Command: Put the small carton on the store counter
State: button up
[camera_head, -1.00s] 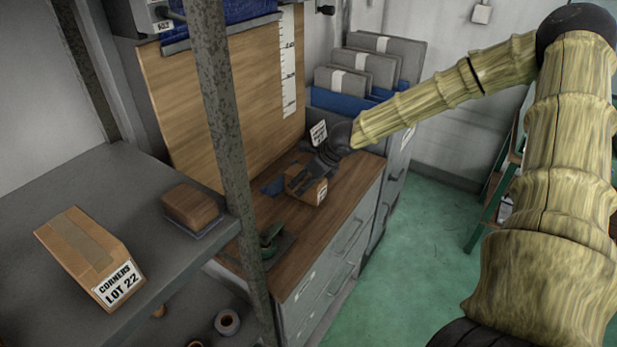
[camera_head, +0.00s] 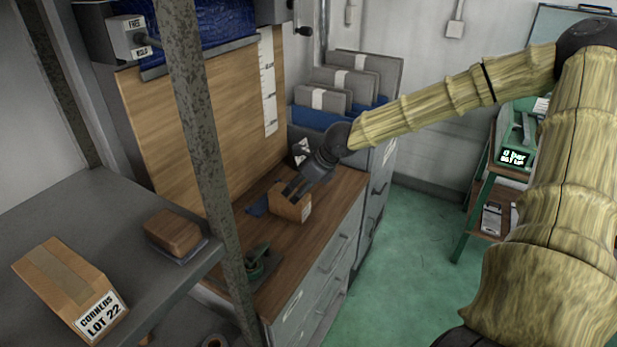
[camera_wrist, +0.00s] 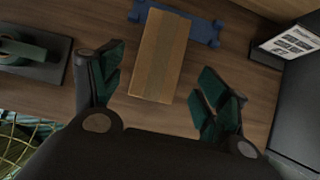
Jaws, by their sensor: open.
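A small brown carton (camera_head: 291,205) sits upright on the wooden-topped counter (camera_head: 330,205) with grey drawers. My gripper (camera_head: 291,191) is just above the carton, pointing down at it. In the wrist view my gripper (camera_wrist: 155,88) is open, with its two dark green fingers spread wide. The carton (camera_wrist: 160,55) shows its taped top there, between the finger lines and mostly ahead of the tips. No finger visibly presses on it.
A flat blue piece (camera_wrist: 204,32) lies by the carton. A green-and-black device (camera_head: 258,262) stands nearer on the counter.

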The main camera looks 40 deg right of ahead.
jog(key=v, duration=0.4)
jog(key=shift+s+r, duration=0.25)
jog(key=shift+r, duration=0.1)
jog(key=shift+d, duration=0.1)
dwell(0.4)
